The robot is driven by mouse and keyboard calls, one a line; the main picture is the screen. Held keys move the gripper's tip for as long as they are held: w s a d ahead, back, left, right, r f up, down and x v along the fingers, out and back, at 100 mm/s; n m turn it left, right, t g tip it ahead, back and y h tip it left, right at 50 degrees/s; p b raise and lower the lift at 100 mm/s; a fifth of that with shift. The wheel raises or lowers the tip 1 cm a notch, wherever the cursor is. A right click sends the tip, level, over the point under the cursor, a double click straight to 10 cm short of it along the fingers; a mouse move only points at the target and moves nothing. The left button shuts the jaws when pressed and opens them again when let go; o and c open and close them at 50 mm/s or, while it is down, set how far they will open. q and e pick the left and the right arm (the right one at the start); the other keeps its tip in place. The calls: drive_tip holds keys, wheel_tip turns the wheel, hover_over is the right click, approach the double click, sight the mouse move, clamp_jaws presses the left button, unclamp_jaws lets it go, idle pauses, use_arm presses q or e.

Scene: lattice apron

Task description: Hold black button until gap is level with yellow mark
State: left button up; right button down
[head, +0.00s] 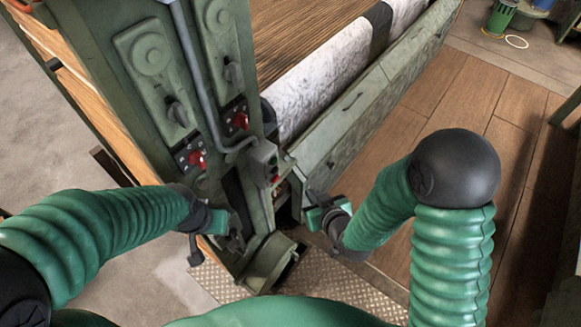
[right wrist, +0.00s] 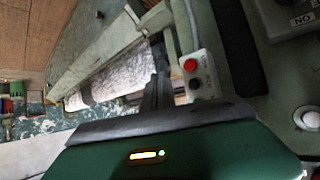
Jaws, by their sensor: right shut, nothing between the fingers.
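A small grey button box (head: 264,160) hangs on a bent pipe at the green machine's near end. In the right wrist view this box (right wrist: 203,82) shows a red button (right wrist: 190,65) and a dark button (right wrist: 194,84) below it. My right gripper (head: 333,228) is below and right of the box, by the machine's front corner. Its dark fingers (right wrist: 157,92) are shut and empty, just left of the box in the wrist view and apparently apart from it. My left gripper (head: 238,243) is low at the machine's end; its jaw state is unclear. I cannot make out a yellow mark or the gap.
The green machine panel carries red switches (head: 196,159) and dark knobs (head: 178,113). A grey-white roll (head: 310,93) lies behind a long green front board (head: 358,112). The wooden floor (head: 440,100) to the right is open. A green bucket (head: 500,17) stands far right.

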sight(275, 170)
drive_tip(key=w+a, duration=0.5)
drive_tip(key=a, duration=0.2)
drive_tip(key=shift+w+a, duration=0.25)
drive_tip(key=shift+a, duration=0.1)
drive_tip(key=shift+d+f, duration=0.1)
drive_tip(key=shift+d, duration=0.1)
drive_tip(key=shift+a, duration=0.15)
idle(1.6)
drive_tip(key=shift+w+a, duration=0.15)
drive_tip(key=shift+a, duration=0.1)
